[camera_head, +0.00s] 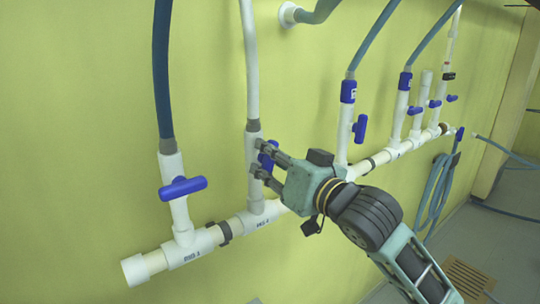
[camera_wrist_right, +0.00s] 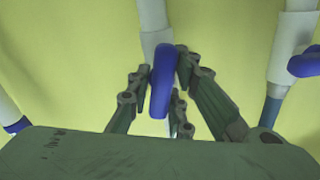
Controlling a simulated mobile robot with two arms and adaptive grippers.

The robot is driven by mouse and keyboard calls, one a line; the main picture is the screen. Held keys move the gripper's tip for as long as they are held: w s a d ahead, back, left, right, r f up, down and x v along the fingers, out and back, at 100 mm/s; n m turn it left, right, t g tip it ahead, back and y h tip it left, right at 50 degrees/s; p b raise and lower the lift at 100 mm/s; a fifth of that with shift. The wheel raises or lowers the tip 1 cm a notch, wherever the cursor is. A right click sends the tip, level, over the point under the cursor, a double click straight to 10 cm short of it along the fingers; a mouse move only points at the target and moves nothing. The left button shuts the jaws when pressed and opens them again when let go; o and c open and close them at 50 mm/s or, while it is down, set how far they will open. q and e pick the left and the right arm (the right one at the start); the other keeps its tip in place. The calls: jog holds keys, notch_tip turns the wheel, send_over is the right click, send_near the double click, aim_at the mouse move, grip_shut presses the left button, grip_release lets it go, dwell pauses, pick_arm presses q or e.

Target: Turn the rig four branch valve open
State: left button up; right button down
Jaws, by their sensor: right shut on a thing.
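My right gripper (camera_head: 260,157) is at the second branch from the left, its two fingers on either side of a blue valve handle (camera_head: 268,155). It is shut on this handle. In the right wrist view the handle (camera_wrist_right: 161,82) stands between the fingers, roughly in line with the white branch pipe behind it. The fingers hide part of the handle in the head view. The leftmost branch has a blue handle (camera_head: 183,188) lying crosswise to its pipe. The small labels on the pipe are too blurred to read surely. My left gripper is not in view.
A white manifold pipe (camera_head: 153,264) runs along the yellow-green wall. Farther right, another branch has an upright blue handle (camera_head: 360,129), with several more valves beyond. A coiled blue hose (camera_head: 437,190) hangs at the right. Open floor lies at the lower right.

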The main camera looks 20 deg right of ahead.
jog(key=shift+r+n+p, duration=0.1)
jog(key=shift+n+p, duration=0.2)
jog(key=shift+n, duration=0.8)
jog(key=c, duration=1.6)
grip_release()
jog(key=shift+a, duration=0.1)
jog(key=shift+c, duration=0.2)
jog(key=shift+s+d, duration=0.25)
jog(key=shift+s, duration=0.25)
jog(key=v, duration=0.6)
jog(key=shift+s, duration=0.25)
